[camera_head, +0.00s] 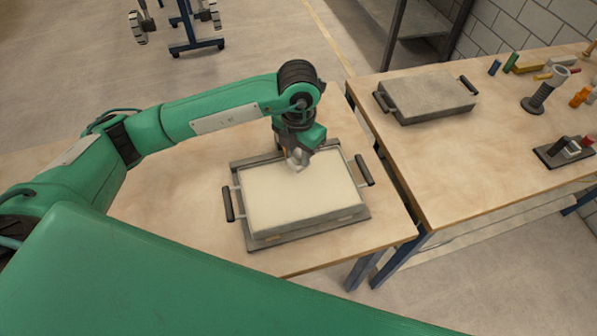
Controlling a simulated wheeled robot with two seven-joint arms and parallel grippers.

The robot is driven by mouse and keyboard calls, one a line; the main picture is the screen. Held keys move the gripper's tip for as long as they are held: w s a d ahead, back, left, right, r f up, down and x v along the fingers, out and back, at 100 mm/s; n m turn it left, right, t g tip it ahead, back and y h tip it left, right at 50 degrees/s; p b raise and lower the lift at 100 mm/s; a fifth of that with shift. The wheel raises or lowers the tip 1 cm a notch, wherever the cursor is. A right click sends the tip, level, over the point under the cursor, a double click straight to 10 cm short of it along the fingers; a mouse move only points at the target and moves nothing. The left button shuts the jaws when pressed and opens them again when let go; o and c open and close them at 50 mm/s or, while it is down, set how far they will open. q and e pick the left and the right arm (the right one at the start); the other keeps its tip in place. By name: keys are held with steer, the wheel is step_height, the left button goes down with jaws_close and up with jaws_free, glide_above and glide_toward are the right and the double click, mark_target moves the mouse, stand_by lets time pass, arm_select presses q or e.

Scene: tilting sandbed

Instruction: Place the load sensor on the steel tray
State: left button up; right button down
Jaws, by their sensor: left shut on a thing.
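My left gripper (297,158) points down over the far middle of a pale-filled tray with two black handles (250,226) on the near table. It is shut on a small light-grey thing (298,163), which looks like the load sensor but is partly hidden by the fingers. I cannot tell whether this thing touches the pale surface. A grey metal tray (430,97) with two dark handles lies flat on the right table; it looks like steel, and its top is bare. My right gripper is not in view.
The right table (470,170) holds a grey cylinder on a round base (541,92), a dark block with small parts (564,151), and several coloured pieces at the back. A narrow gap separates the tables. A shelf (410,35) stands behind. The right table's front is clear.

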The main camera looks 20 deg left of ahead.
mark_target(299, 166)
arm_select(q)
step_height(299, 166, down, 6)
steer(key=shift+r+p, duration=0.25)
steer(key=shift+p, duration=0.2)
step_height(299, 166, down, 4)
steer(key=shift+r+p, duration=0.1)
steer(key=shift+p, duration=0.45)
steer(key=shift+f, duration=0.3)
steer(key=shift+f, duration=0.1)
steer(key=shift+f+b, duration=0.15)
steer(key=shift+b, duration=0.15)
steer(key=o, duration=1)
steer(key=shift+o, duration=0.2)
